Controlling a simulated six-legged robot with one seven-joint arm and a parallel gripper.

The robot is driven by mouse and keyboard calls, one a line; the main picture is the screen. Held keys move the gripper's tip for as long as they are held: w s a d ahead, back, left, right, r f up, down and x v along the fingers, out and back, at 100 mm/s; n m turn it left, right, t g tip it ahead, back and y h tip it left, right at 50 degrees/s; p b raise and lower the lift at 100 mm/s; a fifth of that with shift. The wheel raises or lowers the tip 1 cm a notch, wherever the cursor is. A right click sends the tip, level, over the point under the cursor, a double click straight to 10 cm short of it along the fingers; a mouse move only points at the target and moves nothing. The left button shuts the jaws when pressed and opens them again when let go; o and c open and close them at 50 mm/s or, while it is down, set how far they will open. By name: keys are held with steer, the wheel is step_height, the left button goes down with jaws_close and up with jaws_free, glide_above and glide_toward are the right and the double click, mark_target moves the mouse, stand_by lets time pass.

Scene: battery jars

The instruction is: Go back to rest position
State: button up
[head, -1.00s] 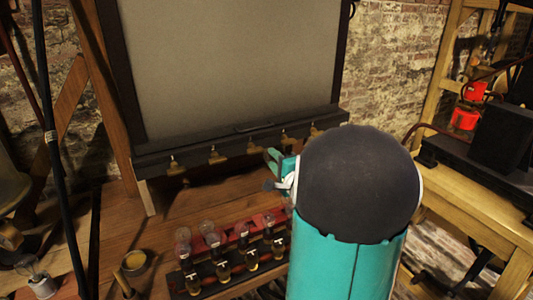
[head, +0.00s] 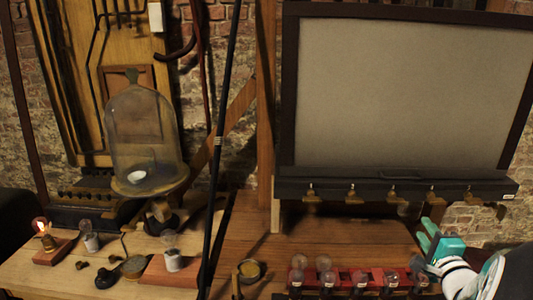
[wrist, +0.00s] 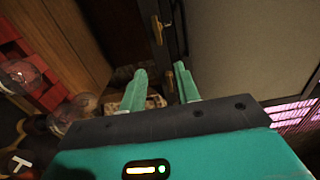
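My gripper (head: 430,236) is at the lower right of the head view, in front of the dark board's lower ledge and above the right end of the row of jars. In the wrist view its two green fingers (wrist: 161,88) stand apart with nothing held between them. Part of the red rack (wrist: 37,85) and some glass (wrist: 83,104) show at the left of the wrist view.
The framed grey board (head: 400,85) rises behind the table, with brass hooks (head: 352,194) along its ledge.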

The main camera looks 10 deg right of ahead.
steer(key=w+a+r+n+g, duration=0.1)
steer(key=w+a+n+g, duration=0.2)
steer(key=a, duration=0.4)
steer(key=a+r+n+g, duration=0.2)
steer(key=a+n, duration=0.3)
steer(key=a, duration=0.2)
steer(key=s+a+f+n+g+y, duration=0.1)
steer(key=s+a+n+g+y, duration=0.1)
steer(key=s+a+n, duration=0.4)
steer(key=s+a+f+n+g+y, duration=0.1)
steer(key=s+a+n+g+y, duration=0.2)
steer(key=s+a+n, duration=0.4)
steer(key=s+a+g, duration=0.1)
steer(key=a, duration=0.7)
steer(key=shift+a+f+g, duration=0.15)
steer(key=shift+f+g, duration=0.15)
steer(key=shift+f, duration=0.05)
